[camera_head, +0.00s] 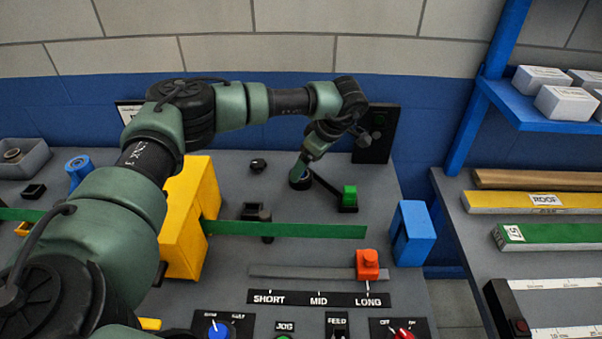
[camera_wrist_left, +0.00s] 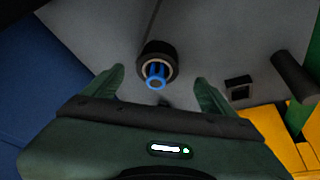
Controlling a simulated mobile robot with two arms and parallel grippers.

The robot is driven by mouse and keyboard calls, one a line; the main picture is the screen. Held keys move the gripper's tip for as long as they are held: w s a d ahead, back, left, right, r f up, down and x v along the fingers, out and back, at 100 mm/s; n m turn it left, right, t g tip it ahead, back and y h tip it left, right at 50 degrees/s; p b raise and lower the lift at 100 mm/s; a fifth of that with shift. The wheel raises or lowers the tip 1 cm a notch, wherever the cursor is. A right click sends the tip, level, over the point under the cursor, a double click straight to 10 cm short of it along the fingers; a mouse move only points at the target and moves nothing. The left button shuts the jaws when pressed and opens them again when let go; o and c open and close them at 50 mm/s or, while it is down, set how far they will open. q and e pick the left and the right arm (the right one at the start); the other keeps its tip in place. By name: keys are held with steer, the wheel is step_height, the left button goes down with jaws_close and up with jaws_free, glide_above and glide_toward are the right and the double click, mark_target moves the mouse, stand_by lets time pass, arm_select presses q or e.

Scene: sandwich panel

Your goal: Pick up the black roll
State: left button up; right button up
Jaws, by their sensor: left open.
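The black roll (camera_head: 298,184) stands on the grey bench in the head view, right under my left gripper (camera_head: 302,166). In the left wrist view the black roll (camera_wrist_left: 149,49) shows a tan inner ring and a blue core. There my left gripper (camera_wrist_left: 158,80) is open, with one green finger on each side of the roll's near end. The fingers appear not to touch it, and nothing is held. My right gripper is in neither view.
An orange slider (camera_head: 368,262) and a blue block (camera_head: 413,230) are at front right.

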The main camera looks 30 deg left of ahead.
arm_select(q)
steer(key=p+x, duration=0.1)
steer(key=x, duration=0.3)
steer(key=shift+w+a+r, duration=0.1)
steer(key=shift+w+a, duration=0.05)
steer(key=shift+a, duration=0.05)
steer(key=shift+a+f, duration=0.2)
steer(key=shift+f, duration=0.25)
steer(key=c, duration=1.5)
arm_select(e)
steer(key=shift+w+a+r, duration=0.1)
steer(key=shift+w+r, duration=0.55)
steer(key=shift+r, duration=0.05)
arm_select(q)
steer(key=shift+r, duration=0.1)
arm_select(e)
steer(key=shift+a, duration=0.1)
arm_select(q)
steer(key=shift+r, duration=0.1)
